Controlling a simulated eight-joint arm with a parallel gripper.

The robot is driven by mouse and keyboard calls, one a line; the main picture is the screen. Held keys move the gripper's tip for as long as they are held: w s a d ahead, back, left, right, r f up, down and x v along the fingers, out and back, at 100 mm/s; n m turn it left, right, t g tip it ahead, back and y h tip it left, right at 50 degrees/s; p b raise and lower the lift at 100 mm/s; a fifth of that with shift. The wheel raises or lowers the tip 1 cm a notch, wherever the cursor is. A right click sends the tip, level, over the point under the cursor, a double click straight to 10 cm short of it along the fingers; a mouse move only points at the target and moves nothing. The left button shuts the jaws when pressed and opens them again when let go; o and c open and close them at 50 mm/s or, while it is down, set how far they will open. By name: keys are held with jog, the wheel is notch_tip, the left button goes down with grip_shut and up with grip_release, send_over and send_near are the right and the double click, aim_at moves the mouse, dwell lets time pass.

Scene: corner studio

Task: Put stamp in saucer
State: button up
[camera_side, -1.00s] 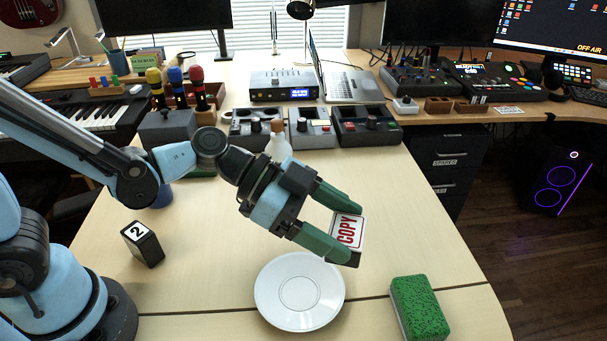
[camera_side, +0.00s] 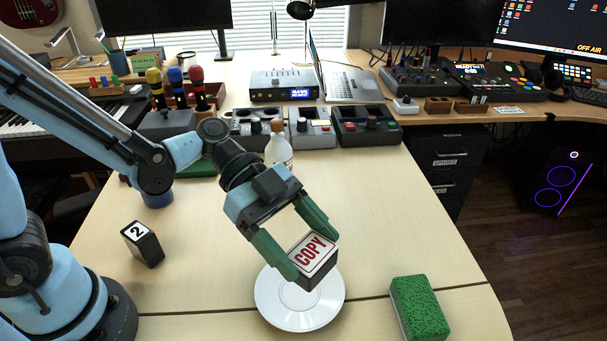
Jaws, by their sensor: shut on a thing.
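The stamp (camera_side: 314,254) is a dark block with a white face and red "COPY" lettering. My gripper (camera_side: 302,251) is shut on it, with one green finger on each side. The stamp is tilted, with its lettered face toward the camera. The white saucer (camera_side: 275,312) lies flat on the table behind the stamp in the picture. The stamp and the left finger cover the saucer's upper part. The stamp appears above the saucer; the gap between them is hard to judge.
A green sponge (camera_side: 418,308) lies right of the saucer. A dark block marked "2" (camera_side: 143,244) stands to the left. A clear bottle (camera_side: 279,152) stands behind my gripper. Several audio devices line the back.

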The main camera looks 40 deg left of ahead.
jog(key=shift+w+a+f, duration=0.45)
jog(key=shift+w+f, duration=0.4)
jog(key=shift+f, duration=0.4)
jog(key=shift+w+a+f, duration=0.5)
jog(key=shift+w+f, duration=0.35)
jog(key=shift+f, duration=0.4)
jog(key=shift+w+a+f, duration=0.45)
jog(key=shift+w+f, duration=0.4)
jog(key=shift+f, duration=0.4)
jog(key=shift+f, duration=0.55)
jog(key=o, duration=1.1)
jog(key=shift+c, duration=0.2)
